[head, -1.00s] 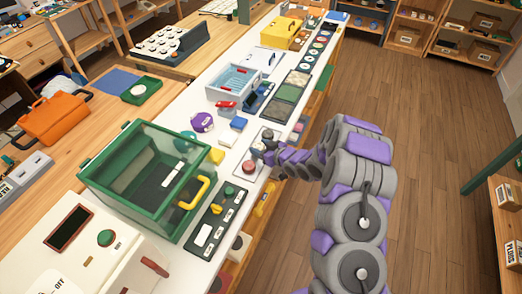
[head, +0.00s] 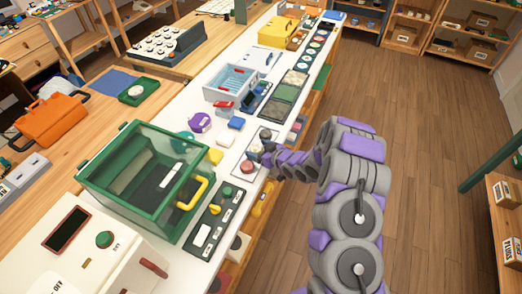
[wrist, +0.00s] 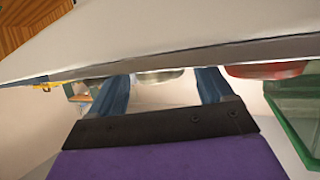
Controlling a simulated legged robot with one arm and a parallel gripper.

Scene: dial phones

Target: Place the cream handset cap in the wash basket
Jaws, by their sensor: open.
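My gripper (head: 259,154) is low over a small pale board on the white counter, beside a red cap (head: 247,166). In the wrist view my gripper (wrist: 166,78) is open, with two blue fingers apart. A pale cream-grey round cap (wrist: 160,75) shows between the fingertips, seen edge-on; I cannot tell if they touch it. In the head view the cream cap (head: 254,146) is partly hidden by my gripper. The red cap also shows in the wrist view (wrist: 266,70), to the right. The wash basket (head: 231,83), white with a blue inside and red handles, stands farther up the counter.
A green glass-sided case (head: 140,180) with a yellow handle stands to the left of my gripper.

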